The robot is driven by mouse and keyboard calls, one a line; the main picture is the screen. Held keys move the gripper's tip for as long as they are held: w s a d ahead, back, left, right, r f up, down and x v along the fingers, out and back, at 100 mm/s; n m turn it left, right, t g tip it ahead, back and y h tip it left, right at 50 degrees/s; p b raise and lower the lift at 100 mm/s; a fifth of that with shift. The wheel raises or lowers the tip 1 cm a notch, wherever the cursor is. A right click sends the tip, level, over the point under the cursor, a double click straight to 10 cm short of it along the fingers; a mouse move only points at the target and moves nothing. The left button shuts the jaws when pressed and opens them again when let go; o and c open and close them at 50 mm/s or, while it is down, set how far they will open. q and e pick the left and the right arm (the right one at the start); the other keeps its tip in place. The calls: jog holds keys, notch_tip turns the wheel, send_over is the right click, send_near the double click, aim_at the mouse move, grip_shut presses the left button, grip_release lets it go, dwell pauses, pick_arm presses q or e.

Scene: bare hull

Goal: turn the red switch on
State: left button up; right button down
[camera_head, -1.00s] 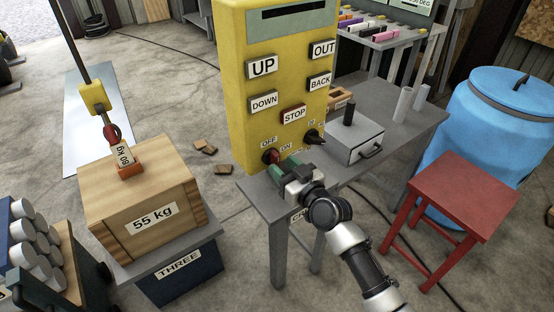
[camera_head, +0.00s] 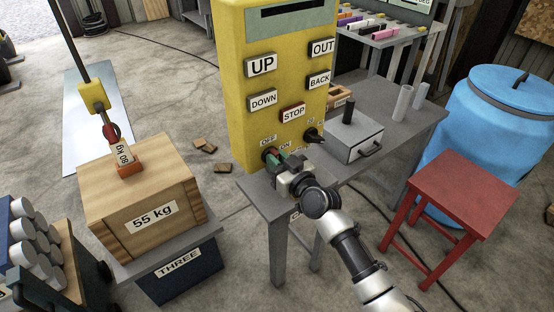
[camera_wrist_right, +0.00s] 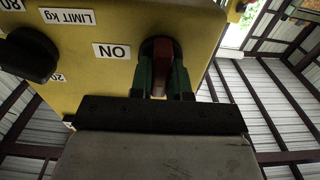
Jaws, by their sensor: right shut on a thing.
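The red switch (camera_head: 272,153) sits on a round black base low on the front of the yellow control box, between the OFF and ON labels. It also shows in the right wrist view (camera_wrist_right: 163,52), standing between two green fingers beside the ON label (camera_wrist_right: 113,51). My right gripper (camera_head: 278,160) is at the switch with its fingers closed around the lever; it also shows in the right wrist view (camera_wrist_right: 163,80). The fingers partly hide the lever in the head view, so its exact setting is hard to tell. My left gripper is not in view.
The yellow box (camera_head: 240,100) carries UP, DOWN, OUT, BACK and STOP buttons. A black knob (camera_head: 313,135) is right of the switch. A grey box (camera_head: 352,138) stands on the grey table. A red stool (camera_head: 465,190), blue barrel (camera_head: 505,120) and 55 kg crate (camera_head: 140,190) stand around.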

jog(key=shift+m, duration=0.4)
jog(key=m, duration=0.3)
jog(key=shift+m+b, duration=0.3)
jog(key=shift+b, duration=0.05)
jog(key=m, duration=0.4)
jog(key=shift+w+d+m, duration=0.1)
jog(key=shift+d+m, duration=0.05)
jog(key=shift+m, duration=0.15)
jog(key=m, duration=0.4)
jog(key=shift+f+m, duration=0.1)
jog(key=shift+m, duration=0.2)
jog(key=shift+d+f+m+p, duration=0.15)
jog(key=shift+m+p, duration=0.2)
jog(key=shift+m, duration=1.85)
jog(key=c, duration=1.1)
grip_release()
jog(key=b+v, duration=0.1)
jog(key=v, duration=0.9)
jog(key=shift+s+d, duration=0.2)
jog(key=shift+s, duration=0.1)
